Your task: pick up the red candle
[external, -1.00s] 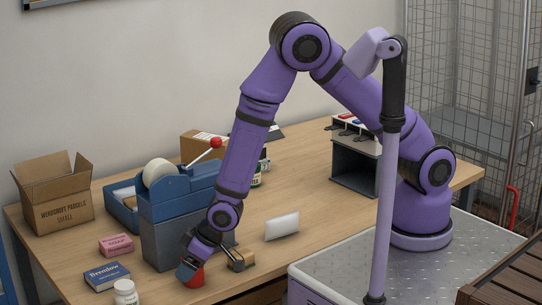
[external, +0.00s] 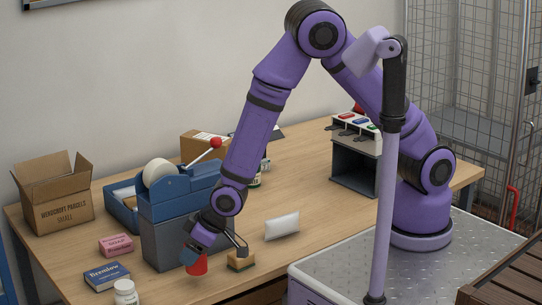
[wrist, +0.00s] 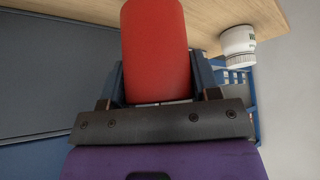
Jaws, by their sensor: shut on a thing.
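The red candle (external: 198,265) is a short red cylinder near the front edge of the table. My gripper (external: 194,258) is shut on it and holds it just above the tabletop, at the front right of the grey and blue tape machine. In the wrist view the candle (wrist: 156,50) stands between the two fingers of my gripper (wrist: 158,82), and its lower part is hidden by the gripper body.
A wooden-based stamp (external: 240,261) stands close on the right, with a white packet (external: 282,226) beyond it. A blue box (external: 107,276), a pink soap box (external: 116,245) and a white bottle (external: 126,292) lie to the left. The tape machine (external: 175,240) is close behind.

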